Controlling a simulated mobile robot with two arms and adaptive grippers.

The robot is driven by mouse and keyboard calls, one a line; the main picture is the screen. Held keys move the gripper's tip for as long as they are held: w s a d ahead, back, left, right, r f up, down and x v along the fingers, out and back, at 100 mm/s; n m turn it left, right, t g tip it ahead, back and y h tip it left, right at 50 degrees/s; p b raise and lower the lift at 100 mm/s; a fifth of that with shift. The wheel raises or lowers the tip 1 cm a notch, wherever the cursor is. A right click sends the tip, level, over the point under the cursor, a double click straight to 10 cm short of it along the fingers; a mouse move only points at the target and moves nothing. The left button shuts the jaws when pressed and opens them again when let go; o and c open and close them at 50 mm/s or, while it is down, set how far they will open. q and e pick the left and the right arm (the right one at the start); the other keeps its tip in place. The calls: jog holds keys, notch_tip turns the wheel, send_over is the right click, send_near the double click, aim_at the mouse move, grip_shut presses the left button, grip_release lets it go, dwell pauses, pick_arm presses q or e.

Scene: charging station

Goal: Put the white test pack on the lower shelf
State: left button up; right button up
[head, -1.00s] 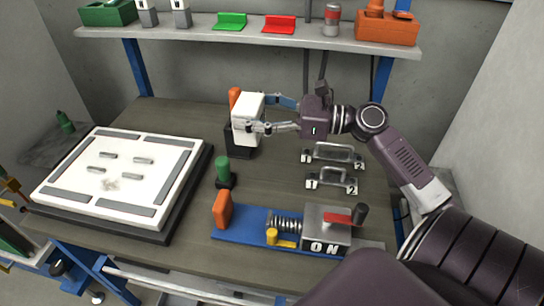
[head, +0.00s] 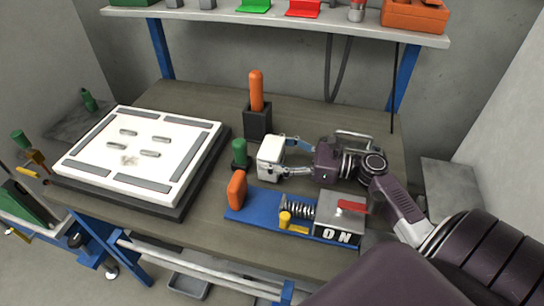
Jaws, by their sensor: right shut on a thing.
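My right gripper (head: 286,158) is shut on the white test pack (head: 271,151). The pack is a small white block, held over the workbench behind the blue fixture and just right of the green-handled tool. Whether it touches the bench cannot be told. My left gripper is not in view. Below the bench front, a rail (head: 195,265) and part of a grey tray (head: 187,285) show. The space under the bench is mostly hidden by the bench top.
A blue fixture (head: 238,214) with a spring and a box marked ON stands at the front of the bench. A white panel (head: 92,151) lies at left. An orange-handled tool stands in a black holder (head: 257,122). An upper shelf (head: 350,28) spans the back wall.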

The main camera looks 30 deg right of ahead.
jog(key=shift+f, duration=0.65)
jog(key=o, duration=1.3)
jog(key=shift+f, duration=0.15)
jog(key=shift+c, duration=0.2)
jog(key=shift+o, duration=0.4)
